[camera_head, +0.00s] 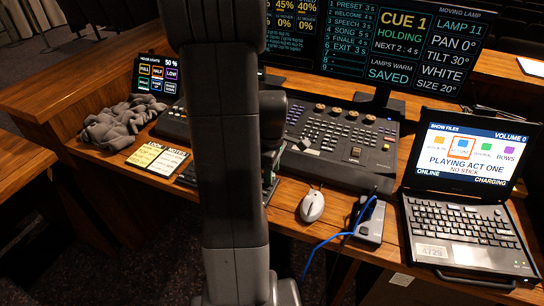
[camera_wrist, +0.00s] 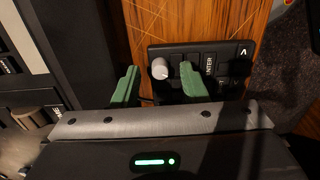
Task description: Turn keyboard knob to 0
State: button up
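A small pale grey round knob (camera_wrist: 159,68) sits at the corner of a black keypad (camera_wrist: 205,56) in the wrist view. One of its keys reads ENTER. My gripper (camera_wrist: 157,77) is open, with one green finger left of the knob and the other to its right, over the keys. The knob shows in the gap between them, and I see no contact. I cannot read a pointer mark on the knob. In the head view my arm hides the knob. The laptop (camera_head: 468,236) screen reads VOLUME 0 and PLAYING ACT ONE.
A white mouse (camera_head: 312,206) and a small box with a blue cable (camera_head: 371,220) lie right of my arm. The mixing desk (camera_head: 345,140) stands behind. Cards (camera_head: 158,159) and a grey cloth (camera_head: 118,124) lie at left. Bare wood shows beside the keypad.

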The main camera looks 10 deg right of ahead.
notch_tip(320, 180, up, 13)
jog(key=shift+r+p, duration=0.15)
jog(key=shift+p, duration=0.25)
notch_tip(320, 180, down, 14)
jog(key=shift+b, duration=0.45)
jog(key=shift+r, duration=0.1)
dwell(0.5)
